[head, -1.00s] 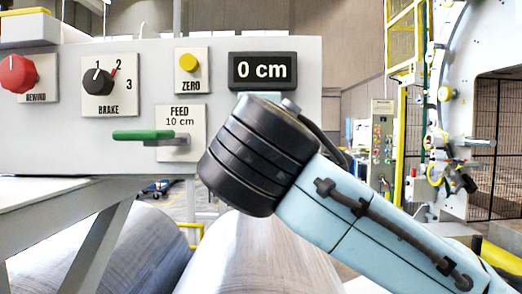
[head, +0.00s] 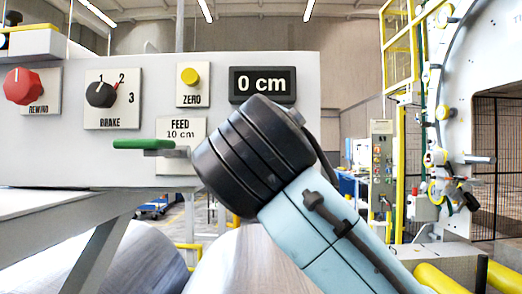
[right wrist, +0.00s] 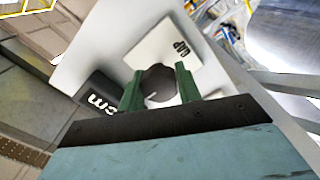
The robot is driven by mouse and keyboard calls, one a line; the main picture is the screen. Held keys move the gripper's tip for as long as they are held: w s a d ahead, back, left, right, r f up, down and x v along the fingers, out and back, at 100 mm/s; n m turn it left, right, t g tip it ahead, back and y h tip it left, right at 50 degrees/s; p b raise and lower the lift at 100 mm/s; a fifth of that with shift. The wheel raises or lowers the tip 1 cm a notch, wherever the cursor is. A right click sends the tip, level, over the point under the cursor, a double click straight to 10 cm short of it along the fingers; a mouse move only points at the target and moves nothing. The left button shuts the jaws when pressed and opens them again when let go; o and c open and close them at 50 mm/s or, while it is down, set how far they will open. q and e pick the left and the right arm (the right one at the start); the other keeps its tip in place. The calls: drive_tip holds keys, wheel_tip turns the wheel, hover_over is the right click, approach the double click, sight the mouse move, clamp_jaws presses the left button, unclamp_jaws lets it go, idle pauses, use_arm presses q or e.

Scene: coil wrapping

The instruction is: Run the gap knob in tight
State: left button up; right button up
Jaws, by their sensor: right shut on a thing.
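The gap knob (right wrist: 158,86) is a dark round knob on a white plate (right wrist: 165,47) lettered GAP, in the right wrist view. My right gripper (right wrist: 159,76) has its green fingers on both sides of the knob and is shut on it. In the head view my right arm's black wrist (head: 252,156) stands in front of the panel's lower right part. It hides the right gripper, the gap knob and its plate there. My left gripper is in neither view.
The white panel (head: 50,140) carries a red REWIND knob (head: 22,86), a black BRAKE knob (head: 100,94), a yellow ZERO button (head: 190,76), a green-handled FEED lever (head: 143,144) and a display (head: 262,85) reading 0 cm. The lever's end is close to my wrist in the picture.

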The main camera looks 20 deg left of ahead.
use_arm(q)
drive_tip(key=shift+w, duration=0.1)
use_arm(e)
drive_tip(key=shift+f, duration=0.1)
drive_tip(key=o, duration=0.8)
drive_tip(key=shift+s, duration=0.1)
drive_tip(key=shift+o, duration=1)
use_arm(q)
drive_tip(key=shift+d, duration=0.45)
